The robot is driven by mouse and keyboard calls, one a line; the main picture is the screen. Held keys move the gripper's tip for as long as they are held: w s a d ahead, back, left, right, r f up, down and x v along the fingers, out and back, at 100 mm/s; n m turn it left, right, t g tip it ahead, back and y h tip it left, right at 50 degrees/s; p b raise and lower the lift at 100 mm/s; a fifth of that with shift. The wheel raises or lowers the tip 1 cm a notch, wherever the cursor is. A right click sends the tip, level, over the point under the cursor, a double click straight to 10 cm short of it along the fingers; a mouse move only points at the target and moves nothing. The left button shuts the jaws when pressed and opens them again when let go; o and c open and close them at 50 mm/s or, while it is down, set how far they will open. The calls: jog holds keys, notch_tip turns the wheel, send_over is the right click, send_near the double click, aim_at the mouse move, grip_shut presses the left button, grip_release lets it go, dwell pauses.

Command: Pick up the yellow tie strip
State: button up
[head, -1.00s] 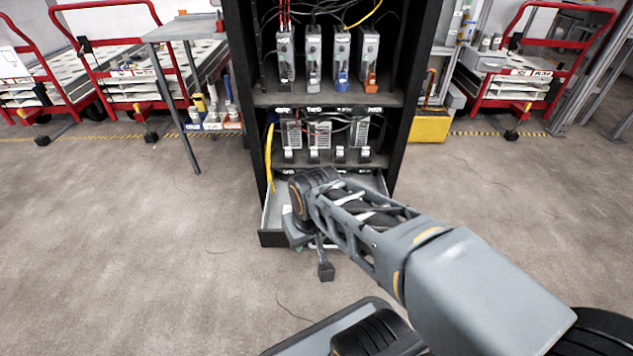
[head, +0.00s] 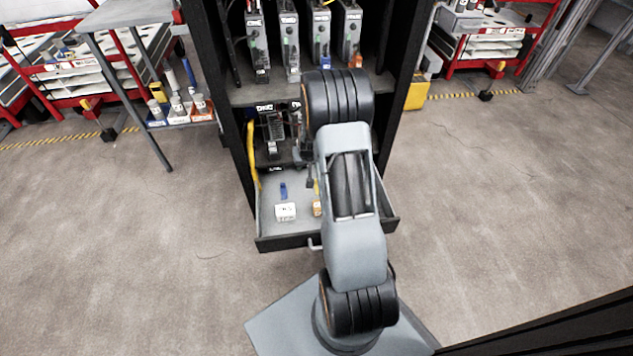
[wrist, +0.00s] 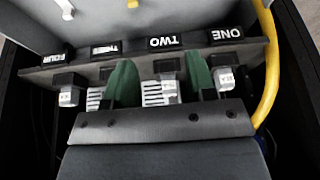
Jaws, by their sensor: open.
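In the head view a small yellow piece (head: 317,187) shows in the open drawer (head: 268,215), close to my arm, which partly covers it. It looks like the yellow tie strip. In the wrist view a small yellow bit (wrist: 133,3) is cut off at the top edge, probably the same piece. My gripper (wrist: 161,80) is open and empty, its two green fingers apart in front of the row of labelled units. In the head view my arm hides the gripper.
A blue piece (head: 283,190), a white box (head: 285,211) and a small orange box (head: 317,208) lie in the drawer. A yellow cable (head: 252,150) hangs at the cabinet's left side, and shows in the wrist view (wrist: 268,65). Upper shelf (head: 262,95) is above the drawer.

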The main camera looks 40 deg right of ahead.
jog(key=shift+m+h, duration=0.4)
jog(key=shift+m, duration=0.1)
jog(key=d+f, duration=0.2)
jog(key=f, duration=0.2)
jog(key=w+d+f+b, duration=0.1)
jog(key=d+f, duration=0.1)
jog(key=f, duration=0.2)
jog(key=w+d+f+b, duration=0.1)
jog(key=f, duration=0.3)
jog(key=shift+w+d+f, duration=0.2)
jog(key=shift+d+f, duration=0.1)
jog(key=shift+d, duration=0.1)
jog(key=shift+b+x, duration=1.25)
jog(key=shift+x, duration=1.15)
jog(key=shift+w+d+f, duration=0.2)
jog(key=shift+d+f, duration=0.05)
jog(key=shift+f, duration=0.35)
jog(key=shift+c, duration=0.3)
jog(key=c, duration=0.8)
jog(key=shift+o, duration=0.2)
